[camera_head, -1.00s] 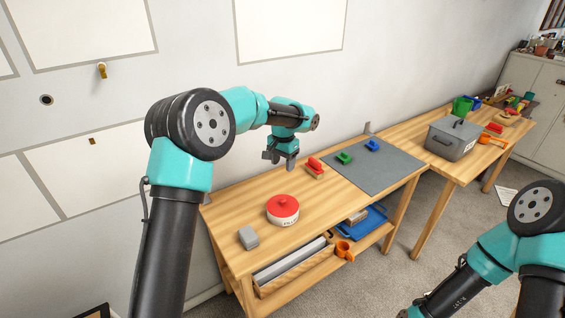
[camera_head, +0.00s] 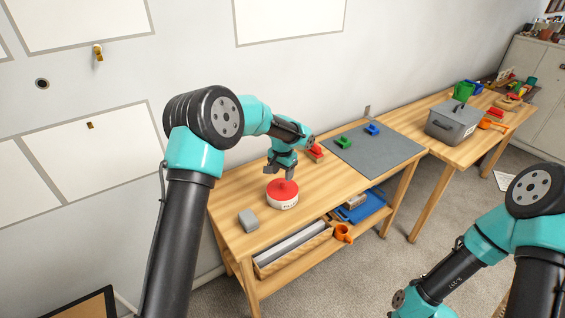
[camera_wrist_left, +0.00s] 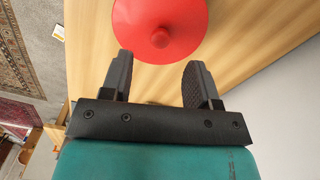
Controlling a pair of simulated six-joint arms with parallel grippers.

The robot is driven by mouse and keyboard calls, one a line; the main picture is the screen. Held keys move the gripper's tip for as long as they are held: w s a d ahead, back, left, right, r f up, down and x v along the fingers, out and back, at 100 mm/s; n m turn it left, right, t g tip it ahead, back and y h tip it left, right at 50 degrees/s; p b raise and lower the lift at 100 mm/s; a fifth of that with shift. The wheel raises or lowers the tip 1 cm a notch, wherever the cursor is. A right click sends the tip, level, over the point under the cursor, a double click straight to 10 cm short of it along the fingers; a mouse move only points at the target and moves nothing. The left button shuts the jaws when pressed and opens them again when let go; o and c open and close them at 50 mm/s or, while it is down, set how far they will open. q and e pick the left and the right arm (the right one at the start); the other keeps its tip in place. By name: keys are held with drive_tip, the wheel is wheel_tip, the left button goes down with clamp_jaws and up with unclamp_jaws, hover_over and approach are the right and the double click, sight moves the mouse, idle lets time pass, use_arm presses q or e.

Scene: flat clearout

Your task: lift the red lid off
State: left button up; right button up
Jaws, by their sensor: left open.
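The red lid (camera_head: 281,188) sits on a round white tub (camera_head: 284,203) with lettering on its side, on the near wooden bench. The lid has a round knob on top. My left gripper (camera_head: 279,172) is open just above and behind the lid. In the left wrist view the red lid (camera_wrist_left: 160,25) and its knob lie just beyond my left gripper's spread fingertips (camera_wrist_left: 158,65), with nothing between them. The tub is hidden under the lid there. My right arm shows at the lower right of the head view, but I cannot make out its jaws.
A grey block (camera_head: 248,220) lies left of the tub. A grey mat (camera_head: 375,155) with a green and a blue piece is to the right. A grey lidded box (camera_head: 453,125) stands on the far bench.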

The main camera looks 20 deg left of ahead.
sight(283, 183)
use_arm(q)
wheel_tip(283, 183, down, 6)
drive_tip(key=shift+r, duration=0.1)
idle(0.4)
clamp_jaws()
idle(0.6)
